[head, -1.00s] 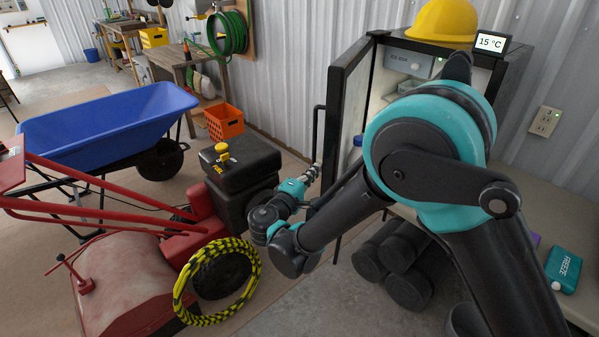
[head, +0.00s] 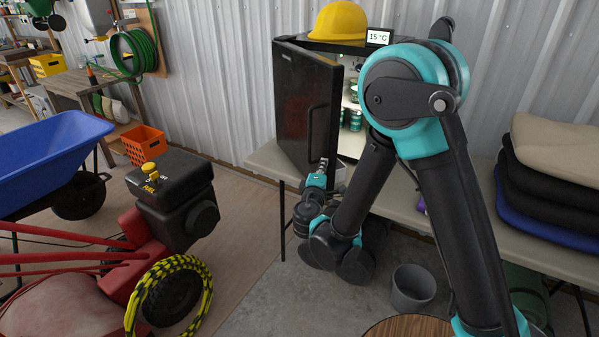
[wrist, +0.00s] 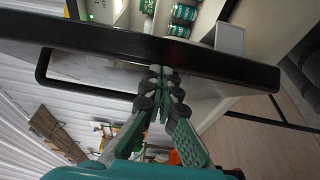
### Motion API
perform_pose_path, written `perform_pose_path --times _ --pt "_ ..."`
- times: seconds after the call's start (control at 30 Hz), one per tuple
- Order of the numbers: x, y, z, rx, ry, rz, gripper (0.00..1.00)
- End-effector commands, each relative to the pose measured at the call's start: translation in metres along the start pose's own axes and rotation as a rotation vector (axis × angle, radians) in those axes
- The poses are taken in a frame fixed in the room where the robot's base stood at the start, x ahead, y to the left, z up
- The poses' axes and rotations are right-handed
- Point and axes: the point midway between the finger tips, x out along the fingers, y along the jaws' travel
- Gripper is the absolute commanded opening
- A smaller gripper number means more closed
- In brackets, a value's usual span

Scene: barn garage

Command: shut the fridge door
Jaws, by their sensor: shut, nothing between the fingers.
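The black fridge (head: 368,52) stands on the table against the wall. Its door (head: 303,100) is partly open, with the opening and shelves of cans showing on the right. A dark bar handle (head: 311,133) is on the door's outer face. My gripper (head: 323,164) is at the door's lower outer corner, near the handle's lower end. In the wrist view the closed fingers (wrist: 161,75) reach up to the door's edge (wrist: 120,48), beside the handle (wrist: 75,88). I cannot tell whether they touch the door.
A yellow hard hat (head: 341,20) and a temperature display (head: 378,37) sit on the fridge. The table (head: 265,160) carries folded fabrics (head: 556,185) at right. A red tiller (head: 120,255) and blue wheelbarrow (head: 45,155) stand left. A grey bucket (head: 412,288) is on the floor.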

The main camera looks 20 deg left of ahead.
Motion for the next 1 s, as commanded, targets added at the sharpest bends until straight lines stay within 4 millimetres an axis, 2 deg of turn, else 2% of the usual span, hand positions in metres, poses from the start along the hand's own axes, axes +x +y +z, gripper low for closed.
perform_pose_path --times 0.03,0.1,0.3,0.57,1.0 --pt "0.01 0.0 0.014 0.0 -0.007 -0.001 0.0" --pt "0.022 0.001 0.028 0.0 -0.007 -0.001 0.0" --pt "0.053 0.002 0.062 0.0 -0.007 -0.004 0.0" --pt "0.092 0.0 0.101 0.0 -0.004 0.001 0.0" --pt "0.166 0.0 0.156 0.0 0.189 0.0 0.0"
